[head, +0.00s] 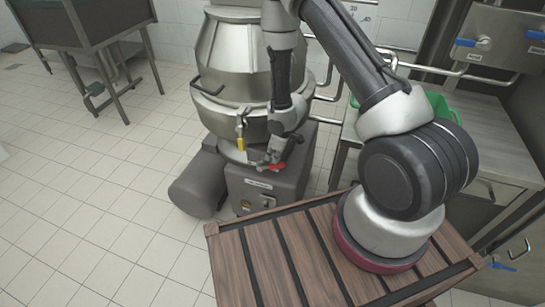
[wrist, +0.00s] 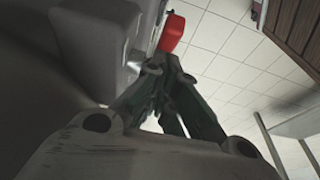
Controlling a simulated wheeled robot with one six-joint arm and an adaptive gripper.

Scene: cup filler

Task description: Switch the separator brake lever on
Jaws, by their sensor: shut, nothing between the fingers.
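The steel separator (head: 232,95) stands on a grey base (head: 262,190) in the upper middle of the head view. A red lever handle (head: 278,167) shows at the base's top front edge; it also shows in the wrist view (wrist: 173,33). I take it to be the brake lever. My gripper (head: 266,163) points down in front of the separator, right at the red handle. In the wrist view my fingers (wrist: 170,70) are shut and empty, with their tips just below the red handle in the picture. I cannot tell whether they touch it.
A yellow-handled valve (head: 240,143) hangs on the separator left of my gripper. A grey motor (head: 198,184) sits at the base's left. A steel counter (head: 475,150) with a green bin (head: 441,106) is at right. The tiled floor at left is mostly clear.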

